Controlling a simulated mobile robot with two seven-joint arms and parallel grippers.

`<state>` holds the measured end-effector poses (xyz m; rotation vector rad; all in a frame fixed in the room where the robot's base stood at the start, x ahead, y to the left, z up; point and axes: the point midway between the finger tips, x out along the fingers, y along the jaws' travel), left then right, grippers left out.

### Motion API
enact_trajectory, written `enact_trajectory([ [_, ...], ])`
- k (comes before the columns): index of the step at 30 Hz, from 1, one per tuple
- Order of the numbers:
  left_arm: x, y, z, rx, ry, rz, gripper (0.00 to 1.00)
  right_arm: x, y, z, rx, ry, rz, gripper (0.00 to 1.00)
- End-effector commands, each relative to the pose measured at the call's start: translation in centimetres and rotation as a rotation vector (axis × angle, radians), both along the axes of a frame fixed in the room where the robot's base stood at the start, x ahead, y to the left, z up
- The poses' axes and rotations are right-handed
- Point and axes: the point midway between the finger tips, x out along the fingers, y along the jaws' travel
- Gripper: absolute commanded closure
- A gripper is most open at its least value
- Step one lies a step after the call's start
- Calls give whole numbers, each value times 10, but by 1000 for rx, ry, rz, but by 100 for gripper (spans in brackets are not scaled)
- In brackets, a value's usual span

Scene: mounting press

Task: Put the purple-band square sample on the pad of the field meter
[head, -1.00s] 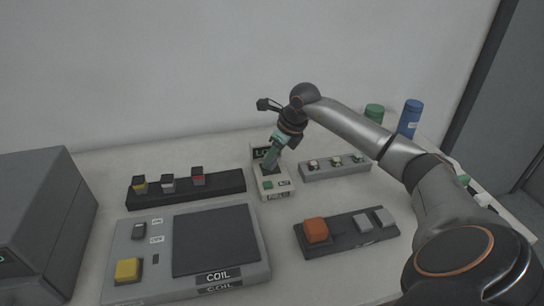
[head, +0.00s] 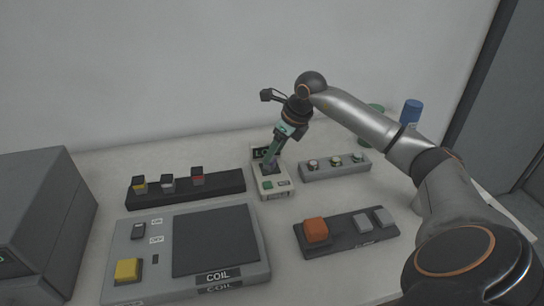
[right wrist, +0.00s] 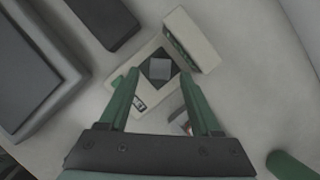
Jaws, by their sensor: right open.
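The field meter (head: 256,182) is a pale box with a dark display at its back and a green button in front. A small square block with a faint purplish tint (head: 270,168) sits on its dark pad. In the right wrist view the block's plain grey top (right wrist: 160,69) lies within the dark pad (right wrist: 152,80); its band cannot be made out there. My right gripper (head: 270,157) is just above the block. In the right wrist view its green fingers (right wrist: 159,74) are spread apart on either side, with nothing held. My left gripper is not in view.
A black rack (head: 225,186) with several banded square samples stands left of the meter. A grey rack (head: 345,172) with round pieces stands right. A coil unit (head: 140,218) and a dark tray (head: 350,238) with an orange block are in front. A grey box (head: 40,200) is far left.

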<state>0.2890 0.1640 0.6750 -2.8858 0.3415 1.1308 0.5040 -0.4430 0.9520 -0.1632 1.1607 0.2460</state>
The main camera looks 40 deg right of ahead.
Motion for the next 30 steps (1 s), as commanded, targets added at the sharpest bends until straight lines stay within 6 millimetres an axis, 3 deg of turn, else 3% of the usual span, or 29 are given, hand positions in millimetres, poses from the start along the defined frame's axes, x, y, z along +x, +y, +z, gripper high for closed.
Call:
enact_trajectory([
  [6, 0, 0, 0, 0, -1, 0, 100, -18, -7, 47, -4, -4, -2, 35],
  [12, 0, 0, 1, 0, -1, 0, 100, -30, -9, 74, -1, -1, -1, 35],
  [18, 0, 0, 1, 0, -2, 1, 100, -34, -10, 84, 0, 0, 0, 35],
  [30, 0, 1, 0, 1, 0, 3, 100, -34, -10, 83, 0, 1, 0, 35],
])
